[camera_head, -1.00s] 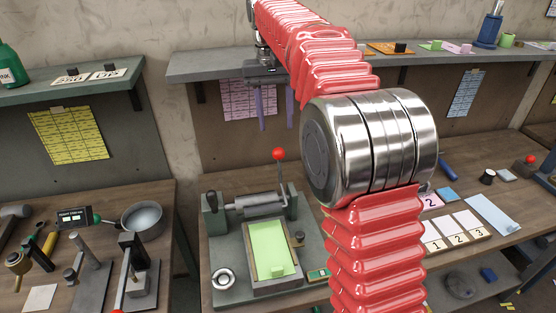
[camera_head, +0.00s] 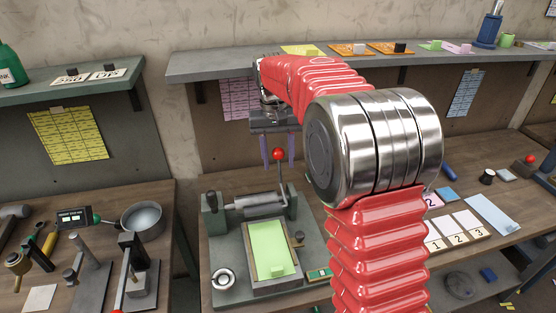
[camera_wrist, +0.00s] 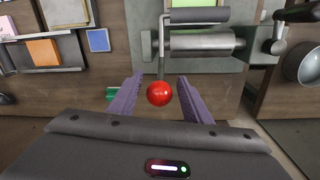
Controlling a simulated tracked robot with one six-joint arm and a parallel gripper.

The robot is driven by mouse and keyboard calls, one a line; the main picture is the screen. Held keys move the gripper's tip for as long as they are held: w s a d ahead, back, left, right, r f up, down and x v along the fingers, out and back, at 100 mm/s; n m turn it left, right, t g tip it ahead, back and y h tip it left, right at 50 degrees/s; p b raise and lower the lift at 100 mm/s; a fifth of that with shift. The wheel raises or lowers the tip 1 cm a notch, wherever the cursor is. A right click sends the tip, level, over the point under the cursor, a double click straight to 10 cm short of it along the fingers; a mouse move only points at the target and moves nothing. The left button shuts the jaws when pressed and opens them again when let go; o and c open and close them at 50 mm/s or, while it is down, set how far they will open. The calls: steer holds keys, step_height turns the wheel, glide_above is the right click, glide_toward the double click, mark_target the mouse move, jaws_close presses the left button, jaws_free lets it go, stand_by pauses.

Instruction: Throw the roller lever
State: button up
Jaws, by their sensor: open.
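The roller lever is a thin rod with a red ball knob (camera_head: 278,154). It stands upright at the right end of the steel roller (camera_head: 258,202) on the grey press. My gripper (camera_head: 278,160) has two purple fingers and is open, pointing down at the height of the knob. In the wrist view the red knob (camera_wrist: 159,93) lies between the two fingertips, with visible gaps on both sides. I cannot tell from the head view how far the fingers are in depth from the knob. The press bed holds a green sheet (camera_head: 268,250).
A shelf (camera_head: 215,66) runs above the bench, close behind my arm. A grey pan (camera_head: 143,217) and hand tools lie on the left bench. Numbered white cards (camera_head: 450,232) lie at the right. A round white dial (camera_head: 223,279) is at the press's front left.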

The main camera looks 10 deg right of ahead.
steer(key=shift+f, duration=0.25)
steer(key=shift+c, duration=0.5)
jaws_close()
